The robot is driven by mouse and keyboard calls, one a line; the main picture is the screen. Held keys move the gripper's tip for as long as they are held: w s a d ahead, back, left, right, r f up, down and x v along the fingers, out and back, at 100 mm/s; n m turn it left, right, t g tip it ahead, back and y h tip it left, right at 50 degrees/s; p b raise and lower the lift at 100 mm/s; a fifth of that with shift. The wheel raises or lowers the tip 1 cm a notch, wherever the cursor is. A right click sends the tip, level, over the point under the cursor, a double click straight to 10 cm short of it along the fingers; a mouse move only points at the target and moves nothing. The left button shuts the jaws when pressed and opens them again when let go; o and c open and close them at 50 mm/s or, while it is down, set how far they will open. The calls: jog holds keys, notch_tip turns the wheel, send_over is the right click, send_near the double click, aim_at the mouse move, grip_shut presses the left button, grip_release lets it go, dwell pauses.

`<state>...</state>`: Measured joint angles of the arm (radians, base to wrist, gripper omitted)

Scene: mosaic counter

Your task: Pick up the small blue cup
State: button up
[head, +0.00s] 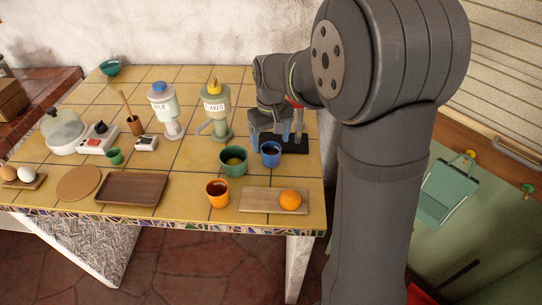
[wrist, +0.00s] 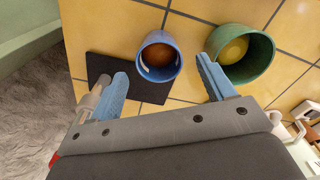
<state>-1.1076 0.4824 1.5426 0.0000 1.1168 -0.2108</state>
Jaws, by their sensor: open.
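The small blue cup (head: 270,149) stands upright on the yellow tiled counter, to the right of a larger green cup (head: 233,168). In the wrist view the blue cup (wrist: 160,57) lies just beyond and between my two fingertips, with something brown inside. My gripper (head: 270,130) is open and empty, and sits behind the blue cup in the head view. Its blue fingers (wrist: 163,79) are spread either side of the cup, apart from it as far as I can tell. The right finger is near the green cup (wrist: 240,57), which holds something yellow.
A dark mat (wrist: 142,88) lies beside the blue cup. In front are an orange cup (head: 217,193) and a board (head: 258,207) with an orange (head: 290,200). Two dispensers (head: 215,112) stand to the left. A brown tray (head: 131,189) lies further left.

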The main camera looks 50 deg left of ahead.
notch_tip(320, 180, down, 7)
jog(key=shift+r, duration=0.2)
dwell(0.3)
jog(key=c, duration=1.1)
jog(key=shift+r, duration=0.15)
